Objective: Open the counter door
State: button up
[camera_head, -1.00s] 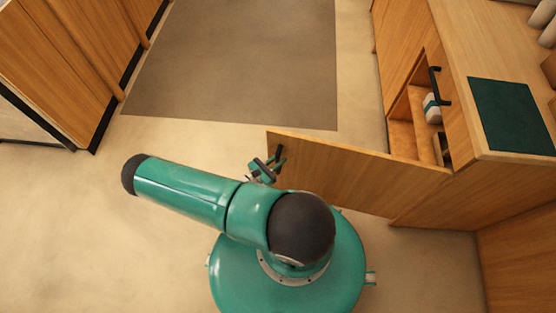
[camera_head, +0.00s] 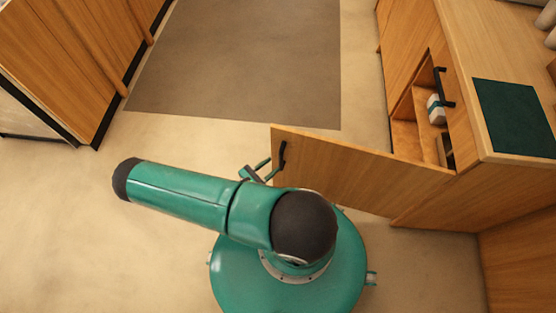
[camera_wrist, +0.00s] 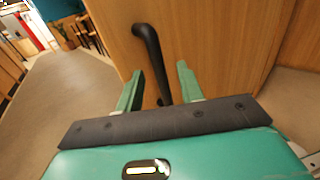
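The wooden counter door (camera_head: 350,172) stands swung wide open from the counter at the right, and the cabinet inside shows. Its black handle (camera_head: 283,155) is near the door's free edge. In the wrist view the handle (camera_wrist: 149,42) rises above my gripper (camera_wrist: 158,82), and its lower end shows between the two green fingers. The fingers are apart, with a gap on both sides of the handle. In the head view my gripper (camera_head: 258,170) is just left of the handle, partly hidden by my arm. I cannot tell whether a finger touches the handle.
The open cabinet (camera_head: 408,135) holds a white and teal item (camera_head: 436,110) on a shelf. A second black handle (camera_head: 443,88) is above. A dark green mat (camera_head: 515,116) lies on the countertop. Wooden cabinets (camera_head: 75,60) stand at left. The floor between (camera_head: 240,60) is clear.

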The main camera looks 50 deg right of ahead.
jog(key=w+a, duration=0.1)
jog(key=a, duration=0.7)
jog(key=shift+w, duration=0.15)
jog(key=w+a+r+m+g+y, duration=0.1)
jog(key=w+a+r+m+y, duration=0.25)
jog(key=r, duration=0.55)
jog(key=w+a+r+m+y, duration=0.3)
jog(key=r+y, duration=0.1)
jog(key=r, duration=0.5)
jog(key=w+a+r+m+g+y, duration=0.1)
jog(key=w+a+r+m+y, duration=0.25)
jog(key=r, duration=0.55)
jog(key=s+a+r+m+t+y, duration=0.1)
jog(key=s+r+m+t+y, duration=0.2)
jog(key=r, duration=1.1)
jog(key=s+a+r+m+t+y, duration=0.1)
jog(key=s+r+m+t+y, duration=0.2)
jog(key=s+r+t, duration=0.4)
jog(key=shift+s+r+y, duration=0.4)
jog(key=shift+s+r, duration=0.15)
jog(key=shift+r, duration=3)
